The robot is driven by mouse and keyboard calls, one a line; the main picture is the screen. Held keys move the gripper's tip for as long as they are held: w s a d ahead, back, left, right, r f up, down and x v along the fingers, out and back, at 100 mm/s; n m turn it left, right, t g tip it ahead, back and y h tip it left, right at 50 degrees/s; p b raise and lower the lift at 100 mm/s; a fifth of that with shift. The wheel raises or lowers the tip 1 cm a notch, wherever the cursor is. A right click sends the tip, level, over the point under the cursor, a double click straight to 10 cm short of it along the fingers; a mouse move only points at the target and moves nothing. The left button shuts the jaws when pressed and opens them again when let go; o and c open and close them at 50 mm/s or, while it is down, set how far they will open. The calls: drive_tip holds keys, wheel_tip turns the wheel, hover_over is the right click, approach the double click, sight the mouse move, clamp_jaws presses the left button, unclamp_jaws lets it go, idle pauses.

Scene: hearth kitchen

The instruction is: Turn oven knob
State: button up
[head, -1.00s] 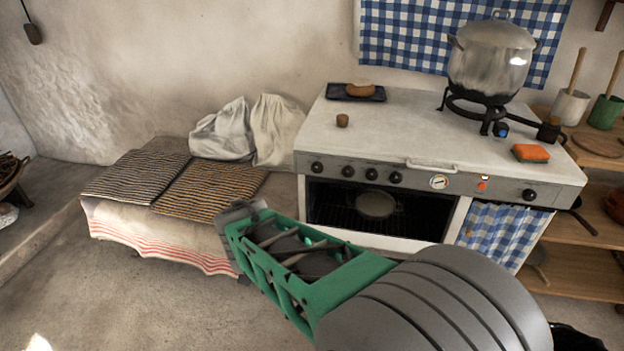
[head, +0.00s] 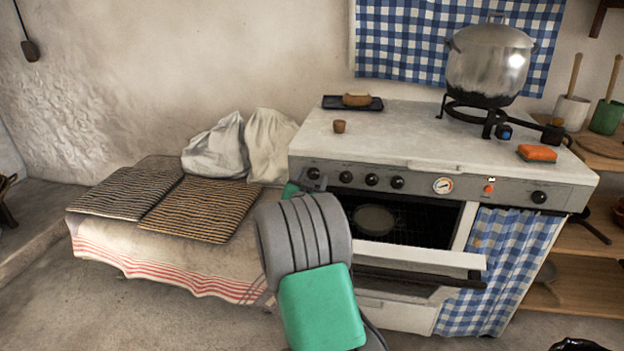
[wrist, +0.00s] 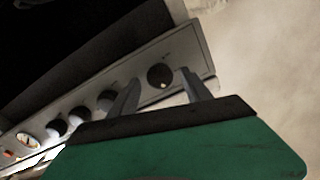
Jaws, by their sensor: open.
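The oven's grey control panel (head: 420,184) carries a row of dark round knobs in the head view. The leftmost knob (head: 313,173) has my gripper (head: 308,184) right at it; my wrist hides most of the gripper there. In the wrist view my gripper (wrist: 159,78) is open, with one finger on each side of that end knob (wrist: 160,76). The knob shows between the fingertips with gaps on both sides, and a pale mark shows near its lower edge. Whether the fingertips reach past its face is hard to tell.
A white bar (head: 420,253) juts out low at the oven front. A pot (head: 489,66) stands on a burner on the stove top. A bench with striped mats (head: 187,208) stands at left.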

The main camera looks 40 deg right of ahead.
drive_tip(key=shift+c, duration=0.5)
clamp_jaws()
